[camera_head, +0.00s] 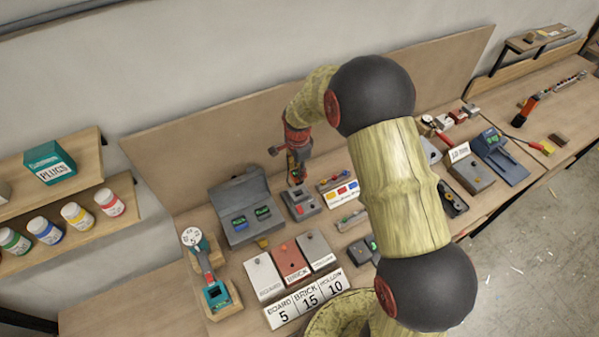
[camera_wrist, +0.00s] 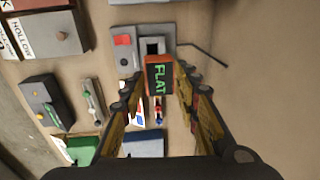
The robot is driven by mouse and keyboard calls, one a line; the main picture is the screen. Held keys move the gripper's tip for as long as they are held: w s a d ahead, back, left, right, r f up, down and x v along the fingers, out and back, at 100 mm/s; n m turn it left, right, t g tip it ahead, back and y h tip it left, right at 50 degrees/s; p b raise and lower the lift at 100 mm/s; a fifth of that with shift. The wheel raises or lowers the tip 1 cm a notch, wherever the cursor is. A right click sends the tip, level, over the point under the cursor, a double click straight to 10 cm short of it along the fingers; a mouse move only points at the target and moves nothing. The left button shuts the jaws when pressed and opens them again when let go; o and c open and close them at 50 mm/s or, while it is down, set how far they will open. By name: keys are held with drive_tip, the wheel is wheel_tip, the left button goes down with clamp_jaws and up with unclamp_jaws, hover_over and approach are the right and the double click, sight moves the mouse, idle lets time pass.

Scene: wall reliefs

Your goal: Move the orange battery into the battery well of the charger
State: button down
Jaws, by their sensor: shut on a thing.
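My gripper (camera_head: 297,168) is shut on the orange battery (camera_wrist: 159,76), whose dark end face reads FLAT in green in the wrist view. The fingers (camera_wrist: 160,82) lie on either side of it. The charger (camera_head: 300,204) is a small grey block on the bench below my gripper in the head view. In the wrist view the charger (camera_wrist: 124,50) shows a red button and a dark square well opening (camera_wrist: 152,46), just above the battery in the picture. The battery appears above the charger, not in the well; its lower part is hard to make out in the head view.
Labelled blocks (camera_head: 291,262) stand in front, and a tray with coloured pieces (camera_head: 341,188) is to the right. A backboard (camera_head: 230,145) rises behind. A thin dark rod (camera_wrist: 205,52) shows near the charger.

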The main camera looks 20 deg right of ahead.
sight(298, 184)
idle(0.5)
drive_tip(key=shift+f+b, duration=2.1)
drive_tip(key=shift+f, duration=0.75)
drive_tip(key=shift+f+b, duration=1.95)
drive_tip(key=shift+f, duration=0.35)
drive_tip(key=c, duration=1.2)
unclamp_jaws()
drive_tip(key=shift+c, duration=0.2)
drive_tip(key=r, duration=0.4)
drive_tip(key=s+r, duration=0.1)
drive_tip(key=r, duration=0.7)
drive_tip(key=shift+s+a, duration=0.25)
